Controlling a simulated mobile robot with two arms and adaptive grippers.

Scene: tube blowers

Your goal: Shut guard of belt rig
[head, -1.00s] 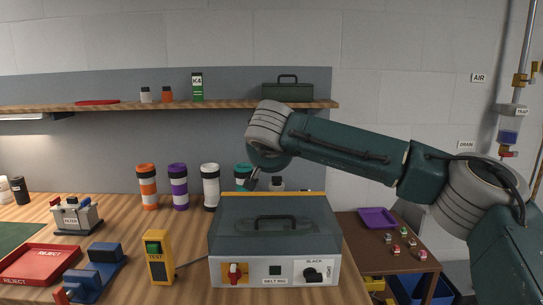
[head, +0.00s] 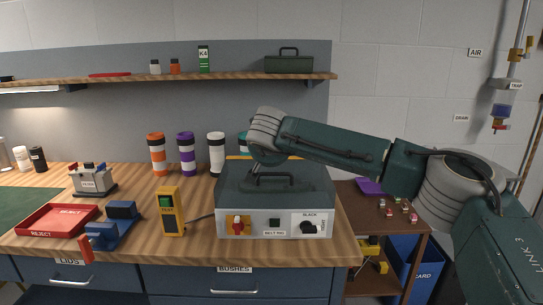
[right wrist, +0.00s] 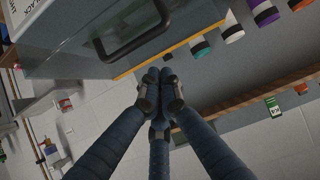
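The belt rig (head: 254,222) is a white box with a red switch, a dark square and a black knob on its front. Its grey-green guard (head: 233,191) rests low on the box, with no gap visible along the front. A dark handle (head: 290,178) and a yellow back edge mark the guard. My right arm reaches over it from the right, and its wrist hides part of the top. In the right wrist view, my right gripper (right wrist: 160,92) has its fingertips together and empty, just beyond the guard's yellow edge (right wrist: 182,43). My left gripper is out of view.
A yellow test box (head: 170,212) and blue clamp (head: 121,212) stand left of the rig. Striped tubes (head: 187,150) stand behind it. A red reject tray (head: 57,220) is farther left. A shelf (head: 130,81) runs above. A lower side table (head: 360,215) stands right.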

